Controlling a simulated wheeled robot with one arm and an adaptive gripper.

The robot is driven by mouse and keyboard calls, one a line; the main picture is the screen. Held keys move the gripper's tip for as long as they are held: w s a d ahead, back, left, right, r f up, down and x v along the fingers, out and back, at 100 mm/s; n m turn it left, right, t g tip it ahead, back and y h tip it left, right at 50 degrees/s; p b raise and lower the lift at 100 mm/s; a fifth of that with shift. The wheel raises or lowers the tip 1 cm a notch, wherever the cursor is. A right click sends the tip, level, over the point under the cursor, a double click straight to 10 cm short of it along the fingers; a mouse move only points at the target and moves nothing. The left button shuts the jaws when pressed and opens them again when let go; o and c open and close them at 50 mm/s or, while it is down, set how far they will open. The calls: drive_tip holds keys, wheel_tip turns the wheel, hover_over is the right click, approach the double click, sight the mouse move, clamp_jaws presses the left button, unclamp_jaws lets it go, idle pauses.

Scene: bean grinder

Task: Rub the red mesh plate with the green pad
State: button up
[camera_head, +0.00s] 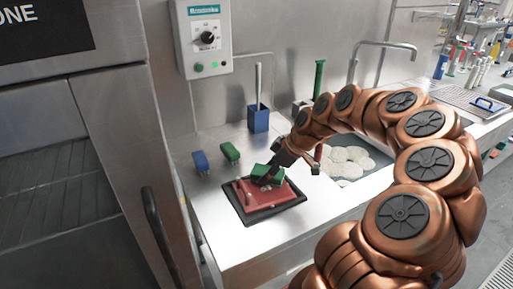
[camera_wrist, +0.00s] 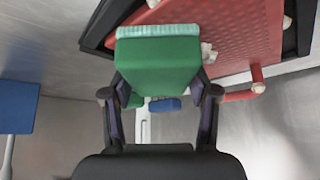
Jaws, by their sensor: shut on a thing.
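The red mesh plate (camera_head: 264,205) lies in a black tray (camera_head: 248,220) on the steel counter, left of the sink. In the wrist view the plate (camera_wrist: 250,40) shows its dotted surface, a red handle and whitish bits. My gripper (camera_head: 272,176) is over the plate, its fingers shut on the green pad (camera_head: 262,170). In the wrist view the fingers (camera_wrist: 158,88) grip both sides of the green pad (camera_wrist: 160,62), whose pale teal scrubbing edge faces the plate. I cannot tell whether that edge touches the plate.
A blue pad (camera_head: 201,161) and another green pad (camera_head: 230,152) stand on the counter behind the tray. A blue holder (camera_head: 258,119) with a brush is at the back. The sink, with white plates (camera_head: 346,160), lies right, under my arm. An oven is left.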

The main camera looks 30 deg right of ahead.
drive_tip(key=shift+w+d, duration=0.1)
drive_tip(key=shift+w, duration=0.35)
drive_tip(key=shift+w+r, duration=0.2)
drive_tip(key=shift+r, duration=0.05)
wheel_tip(320, 180, up, 3)
drive_tip(key=shift+s+f, duration=0.1)
drive_tip(key=shift+s, duration=0.05)
drive_tip(key=shift+r+p, duration=0.6)
drive_tip(key=shift+r, duration=1.95)
